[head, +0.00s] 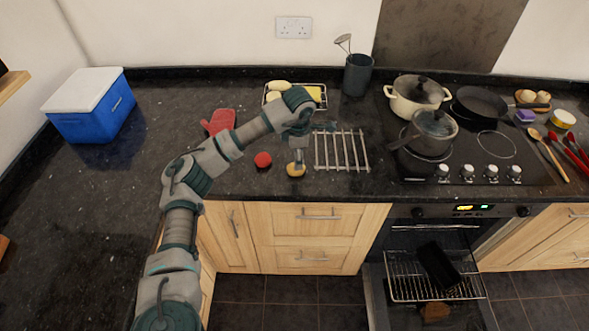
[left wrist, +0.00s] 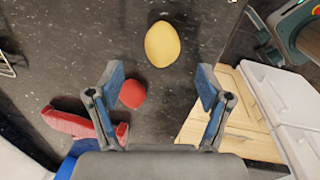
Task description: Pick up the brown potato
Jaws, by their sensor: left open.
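The brown potato (head: 296,170) lies on the dark granite counter near its front edge, left of the wire rack. In the left wrist view the potato (left wrist: 162,44) is a yellowish-tan oval beyond the fingertips, roughly centred between them. My left gripper (head: 297,157) reaches down just above the potato in the head view. The wrist view shows its two blue-padded fingers (left wrist: 160,88) spread apart with nothing between them. I cannot tell the exact gap to the potato. My right gripper is not in view.
A red round item (head: 263,160) lies just left of the potato, and a red mitt (head: 219,122) lies behind it. The wire rack (head: 342,151) is close on the right. A tray (head: 324,104) stands behind my arm. Pots (head: 431,135) stand on the hob.

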